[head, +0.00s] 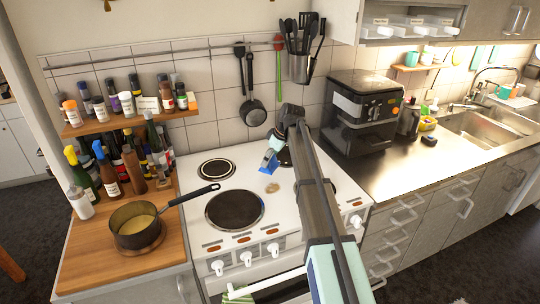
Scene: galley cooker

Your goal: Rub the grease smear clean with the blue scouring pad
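The grease smear (272,187) is a small tan-brown patch on the white cooker top (262,228), right of the large front hotplate. The blue scouring pad (267,163) shows just behind the smear, apart from it in the picture. My gripper (281,157) points down over the back of the cooker, right beside the pad. My own arm and wrist hide most of the fingers. I cannot tell whether they are closed on the pad or whether the pad touches the cooker top.
Hotplates (234,210) lie left of the smear. A saucepan (138,224) stands on the wooden counter, its handle reaching over the cooker's left edge. Bottles crowd the left shelf (130,123). A black air fryer (362,112) stands right. Utensils hang on the tiled wall behind.

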